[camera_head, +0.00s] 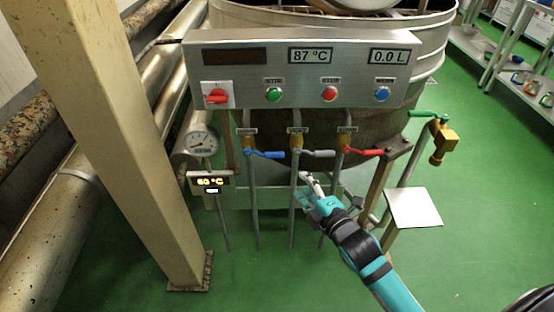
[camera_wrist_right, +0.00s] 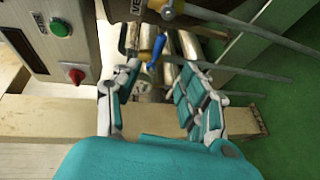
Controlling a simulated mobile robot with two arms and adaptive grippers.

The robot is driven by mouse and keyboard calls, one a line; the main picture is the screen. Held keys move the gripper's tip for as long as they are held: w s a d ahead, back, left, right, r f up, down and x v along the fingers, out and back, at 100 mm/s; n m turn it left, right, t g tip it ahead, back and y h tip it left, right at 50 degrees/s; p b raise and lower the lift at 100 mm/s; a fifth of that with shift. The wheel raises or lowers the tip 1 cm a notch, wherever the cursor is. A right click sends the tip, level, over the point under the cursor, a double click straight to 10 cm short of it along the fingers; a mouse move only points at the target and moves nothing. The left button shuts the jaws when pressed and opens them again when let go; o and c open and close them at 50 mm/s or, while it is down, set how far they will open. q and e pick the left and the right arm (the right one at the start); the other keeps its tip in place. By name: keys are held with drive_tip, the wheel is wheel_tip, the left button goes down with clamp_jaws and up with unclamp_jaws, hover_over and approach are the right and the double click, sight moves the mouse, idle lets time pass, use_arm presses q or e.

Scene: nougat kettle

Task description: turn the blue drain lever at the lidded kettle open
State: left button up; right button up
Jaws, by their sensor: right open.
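The blue drain lever (camera_head: 265,154) is on the leftmost of three pipes below the steel control panel (camera_head: 230,60). Its handle points right, roughly level and across its upright pipe. In the right wrist view the blue lever (camera_wrist_right: 155,52) shows beyond the fingertips, near the gap between them. The kettle (camera_head: 428,62) stands behind the panel; only part of its top shows. My right gripper (camera_head: 312,184) is below and right of the blue lever, near the middle pipe. In the wrist view its fingers (camera_wrist_right: 158,78) are spread, with nothing held. My left gripper is out of view.
A grey lever (camera_head: 318,153) and a red lever (camera_head: 362,153) sit right of the blue one. A gauge (camera_head: 201,142) and small display (camera_head: 210,182) are to the left. A beige post (camera_head: 110,130) stands left; a green-handled brass valve (camera_head: 442,140) is right.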

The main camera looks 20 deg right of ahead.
sight(280, 157)
drive_tip(key=b+x, duration=0.2)
drive_tip(key=x, duration=1.3)
drive_tip(key=shift+w+f, duration=0.15)
drive_tip(key=shift+w, duration=0.25)
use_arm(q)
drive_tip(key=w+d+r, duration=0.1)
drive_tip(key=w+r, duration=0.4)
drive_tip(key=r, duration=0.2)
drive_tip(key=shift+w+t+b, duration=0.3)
use_arm(e)
drive_tip(key=shift+w+f, duration=0.1)
drive_tip(key=shift+w, duration=0.6)
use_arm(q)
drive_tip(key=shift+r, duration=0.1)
use_arm(e)
drive_tip(key=shift+c, duration=0.3)
clamp_jaws()
